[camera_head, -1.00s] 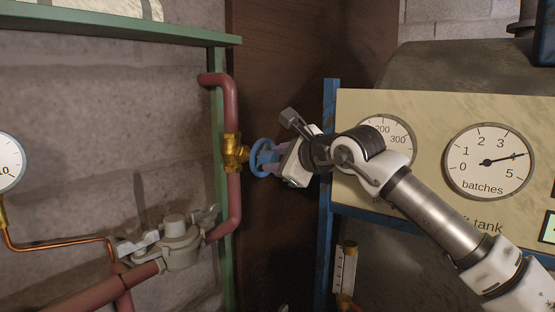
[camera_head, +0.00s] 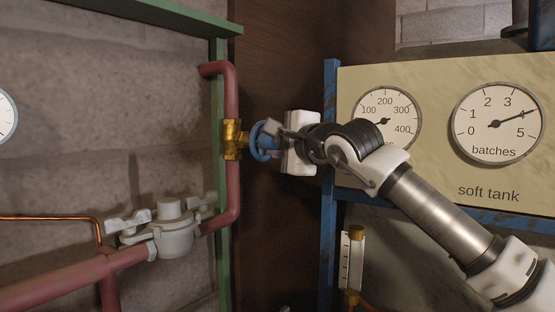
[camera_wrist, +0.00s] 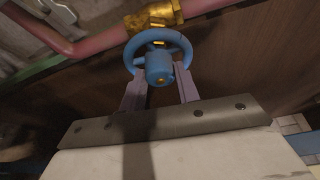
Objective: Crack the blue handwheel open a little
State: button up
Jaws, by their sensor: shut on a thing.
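The blue handwheel (camera_head: 264,141) sits on a brass valve (camera_head: 234,140) in the red vertical pipe. In the wrist view the handwheel (camera_wrist: 132,54) shows its rim, a central hub and the brass body (camera_wrist: 153,17) behind it. My gripper (camera_wrist: 160,84) is shut on the handwheel, with one finger on each side of the hub at the wheel's near side. In the head view my gripper (camera_head: 280,143) reaches the wheel from the right, and part of the wheel is hidden behind it.
A grey clamp fitting (camera_head: 172,232) sits on the red pipe at lower left. A green post (camera_head: 218,180) stands behind the valve. A blue-framed panel with dials (camera_head: 497,124) is at right, close to my arm. A sight gauge (camera_head: 350,262) stands below.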

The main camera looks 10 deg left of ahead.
jog(key=shift+f+n+t+y+b, duration=0.15)
jog(key=shift+n+t+y+b, duration=0.15)
jog(key=shift+n+b, duration=0.65)
jog(key=shift+n, duration=0.25)
jog(key=o, duration=1)
jog(key=shift+c, duration=0.2)
jog(key=b+v, duration=0.2)
jog(key=v, duration=1.2)
jog(key=shift+b, duration=0.35)
jog(key=shift+a, duration=0.1)
